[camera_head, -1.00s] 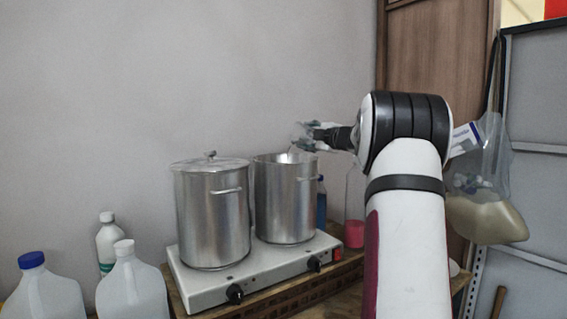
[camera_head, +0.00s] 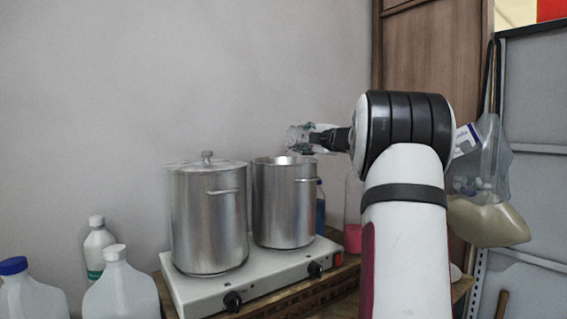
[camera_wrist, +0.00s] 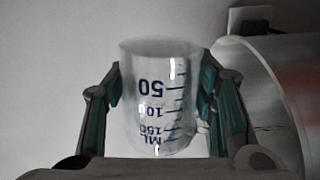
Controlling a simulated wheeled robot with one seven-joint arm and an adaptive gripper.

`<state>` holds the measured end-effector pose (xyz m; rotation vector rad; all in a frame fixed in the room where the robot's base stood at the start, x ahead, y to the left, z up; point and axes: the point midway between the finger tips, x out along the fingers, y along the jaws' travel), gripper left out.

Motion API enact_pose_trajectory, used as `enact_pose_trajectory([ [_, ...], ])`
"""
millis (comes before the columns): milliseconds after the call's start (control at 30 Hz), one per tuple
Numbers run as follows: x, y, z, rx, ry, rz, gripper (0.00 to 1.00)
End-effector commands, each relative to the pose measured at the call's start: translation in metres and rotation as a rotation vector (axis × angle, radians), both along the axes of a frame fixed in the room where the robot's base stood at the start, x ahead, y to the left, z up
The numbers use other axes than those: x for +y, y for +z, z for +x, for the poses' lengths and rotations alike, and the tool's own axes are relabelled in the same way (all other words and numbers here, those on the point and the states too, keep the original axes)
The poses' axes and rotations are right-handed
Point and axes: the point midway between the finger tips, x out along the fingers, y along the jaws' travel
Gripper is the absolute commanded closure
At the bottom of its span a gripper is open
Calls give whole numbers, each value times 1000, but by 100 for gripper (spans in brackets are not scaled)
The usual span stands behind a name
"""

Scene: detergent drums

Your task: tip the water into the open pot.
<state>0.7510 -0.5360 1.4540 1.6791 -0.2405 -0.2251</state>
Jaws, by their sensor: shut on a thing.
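My gripper (camera_head: 312,139) is shut on a clear measuring beaker (camera_head: 296,138) and holds it above the open pot. In the wrist view, my gripper's two fingers (camera_wrist: 163,108) press the sides of the beaker (camera_wrist: 150,70), whose blue markings read upside down. It looks clear, and I cannot make out any water in it. The open steel pot (camera_head: 284,205) stands on the right plate of the hot plate; its inside is hidden in the head view. The pot's rim and wall (camera_wrist: 285,75) show at the right of the wrist view.
A lidded steel pot (camera_head: 208,220) stands left of the open pot on the white hot plate (camera_head: 195,290). Jugs (camera_head: 120,292) and a white bottle (camera_head: 97,245) stand at left. A blue bottle (camera_head: 320,208) is behind the open pot. A clear bag (camera_head: 485,165) hangs at right.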

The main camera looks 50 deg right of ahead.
Motion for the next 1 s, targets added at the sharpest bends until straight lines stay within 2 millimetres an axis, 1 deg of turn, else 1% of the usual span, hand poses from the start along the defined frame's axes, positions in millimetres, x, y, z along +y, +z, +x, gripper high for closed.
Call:
enact_pose_trajectory([
  [900,4,6,2,31,0,-128,79],
  [1000,6,1,5,40,1,-166,79],
])
